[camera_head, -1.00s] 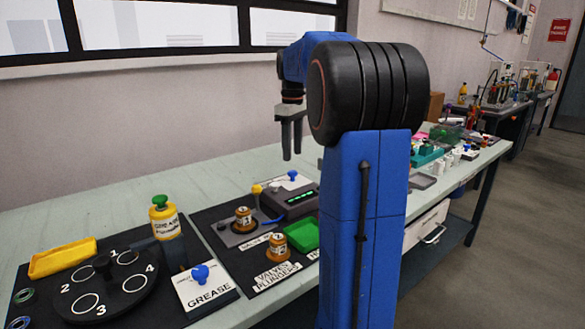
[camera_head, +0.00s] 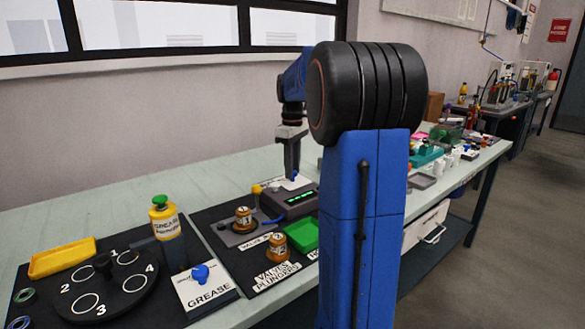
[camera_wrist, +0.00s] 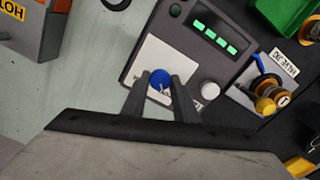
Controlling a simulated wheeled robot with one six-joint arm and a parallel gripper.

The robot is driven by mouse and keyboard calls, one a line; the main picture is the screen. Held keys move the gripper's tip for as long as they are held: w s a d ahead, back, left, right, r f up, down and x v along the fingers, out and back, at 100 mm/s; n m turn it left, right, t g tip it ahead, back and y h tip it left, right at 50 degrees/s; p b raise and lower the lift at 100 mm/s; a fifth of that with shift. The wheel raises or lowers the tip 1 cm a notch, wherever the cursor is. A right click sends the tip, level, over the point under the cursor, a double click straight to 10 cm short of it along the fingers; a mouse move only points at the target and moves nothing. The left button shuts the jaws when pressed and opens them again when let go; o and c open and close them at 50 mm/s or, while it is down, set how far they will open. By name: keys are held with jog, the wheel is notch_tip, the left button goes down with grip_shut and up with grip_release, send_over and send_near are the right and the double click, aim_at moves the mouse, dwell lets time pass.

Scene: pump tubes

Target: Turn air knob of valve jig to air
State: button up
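The valve jig is a dark grey box (camera_wrist: 190,15) with a lit green display (camera_wrist: 215,34), and it also shows in the head view (camera_head: 302,208). Its blue knob (camera_wrist: 160,80) sits on a white plate (camera_wrist: 155,55). My gripper (camera_wrist: 161,77) is over the white plate, with one finger on each side of the blue knob. The fingers are apart, and I cannot tell whether they touch the knob. In the head view my gripper (camera_head: 290,176) points down at the jig, and the knob is mostly hidden behind it. Lettering on the plate is partly covered by a finger.
A white round knob (camera_wrist: 209,89) is close to the right finger. A valve holder with a brass-coloured valve (camera_wrist: 265,86) stands farther right. A green tray (camera_head: 305,236), a grease bottle (camera_head: 165,218) and a yellow tray (camera_head: 62,258) are on the bench. The bench behind the jig is clear.

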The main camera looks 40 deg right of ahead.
jog(key=shift+m, duration=0.3)
jog(key=m, duration=0.3)
jog(key=shift+m, duration=0.4)
jog(key=m, duration=0.4)
jog(key=shift+m, duration=0.3)
jog(key=m, duration=0.4)
jog(key=shift+m, duration=2.4)
jog(key=o, duration=1.1)
jog(key=shift+c, duration=0.2)
jog(key=shift+r, duration=0.15)
